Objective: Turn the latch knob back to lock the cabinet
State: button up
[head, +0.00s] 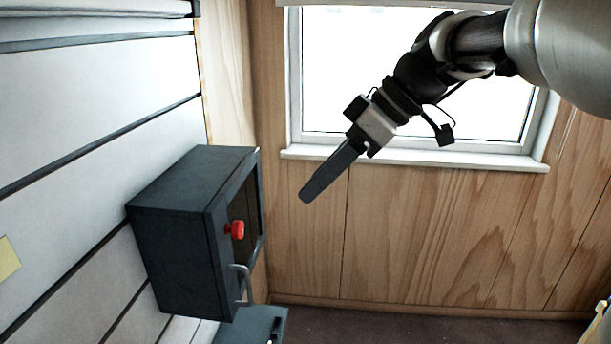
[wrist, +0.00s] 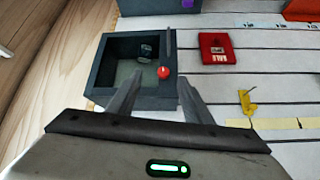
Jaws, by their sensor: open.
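A dark grey cabinet (head: 180,185) is fixed to the slatted wall at the left of the head view. It also shows in the wrist view (wrist: 155,102). Its front has a frame around a see-through or open middle, with a dark item (wrist: 148,50) inside. The red latch knob (head: 236,230) stands out from the front, and it also shows in the wrist view (wrist: 164,72). A grey bar handle (head: 243,283) is on the front. My gripper (head: 306,197) is open and empty, apart from the cabinet. In the wrist view, its fingers (wrist: 158,88) frame the knob's side of the cabinet.
A window (head: 410,90) and wood-panelled wall (head: 420,240) are behind my arm. A dark teal box (head: 255,326) is below the cabinet. A red box (wrist: 217,48) and a yellow item (wrist: 247,103) are on the slatted wall. The space between gripper and cabinet looks clear.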

jog(key=a+r+n+y, duration=0.2)
send_near(241, 225)
jog(key=shift+g, duration=0.3)
jog(key=x, duration=0.9)
jog(key=shift+w, duration=0.2)
jog(key=c, duration=1)
jog(key=shift+c, duration=0.3)
